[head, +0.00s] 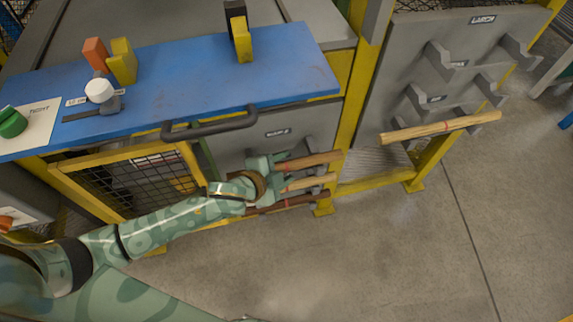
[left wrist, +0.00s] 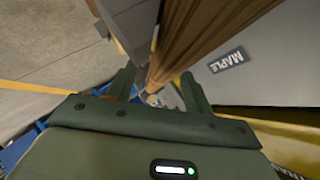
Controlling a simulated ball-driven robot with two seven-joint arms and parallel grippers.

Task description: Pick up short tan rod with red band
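My left gripper (head: 276,175) is at the front of the grey panel below the blue bench, at the base of several rods that stick out to the right. The upper rod (head: 308,161) is brown. The middle rod (head: 309,182) is tan and short; a red band is too small to confirm. The lower rod (head: 290,203) is dark brown with a red mark. In the left wrist view the two fingers (left wrist: 158,92) stand apart, with a brown rod (left wrist: 195,40) running away beyond and between them. I cannot tell whether they touch it. My right gripper is not in view.
The blue bench (head: 190,70) holds yellow and orange blocks, a white-topped item (head: 100,91) and a green piece (head: 12,123). A black handle (head: 210,125) juts from its front. Floor at lower right is clear.

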